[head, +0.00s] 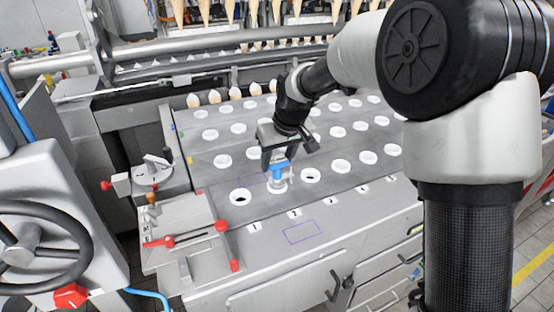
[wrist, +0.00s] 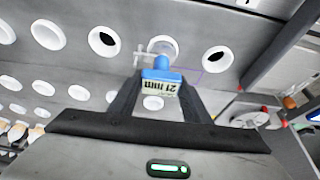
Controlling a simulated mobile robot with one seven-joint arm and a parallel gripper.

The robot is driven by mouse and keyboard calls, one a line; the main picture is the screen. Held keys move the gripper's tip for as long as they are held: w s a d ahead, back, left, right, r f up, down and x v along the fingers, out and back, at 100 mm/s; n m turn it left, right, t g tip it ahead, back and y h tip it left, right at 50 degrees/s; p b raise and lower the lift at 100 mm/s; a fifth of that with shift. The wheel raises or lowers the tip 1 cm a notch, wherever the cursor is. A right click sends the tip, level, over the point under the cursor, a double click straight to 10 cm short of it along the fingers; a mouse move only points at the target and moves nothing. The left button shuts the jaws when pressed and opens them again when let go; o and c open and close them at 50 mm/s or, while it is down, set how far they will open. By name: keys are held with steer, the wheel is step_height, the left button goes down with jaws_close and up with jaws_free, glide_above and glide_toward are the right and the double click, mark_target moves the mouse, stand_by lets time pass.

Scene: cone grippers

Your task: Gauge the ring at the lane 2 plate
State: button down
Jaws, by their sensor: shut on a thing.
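My gripper (head: 279,163) is shut on a blue gauge (head: 281,170) with a pale label. In the wrist view the gauge (wrist: 161,74) sits between the fingers, its label reading 21 mm, upside down. Its lower end is at the white ring (head: 277,187) of the front row, behind the plate mark 2 (head: 293,212). This ring (wrist: 162,46) also shows in the wrist view, partly covered by the gauge. I cannot tell whether the tip is inside the ring or just above it.
Neighbouring rings with dark holes lie left (head: 240,197) and right (head: 310,175) of it. More rings fill the grey plate behind. A side bench with red-tipped levers (head: 188,238) stands at left. A purple outlined rectangle (head: 302,232) marks the bare front ledge.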

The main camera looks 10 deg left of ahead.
stand_by(0.3)
steer(key=c, duration=0.9)
jaws_free()
steer(key=p+v, duration=0.1)
steer(key=v, duration=1.6)
steer(key=shift+r+p, duration=0.25)
steer(key=shift+p, duration=0.1)
steer(key=shift+s, duration=0.1)
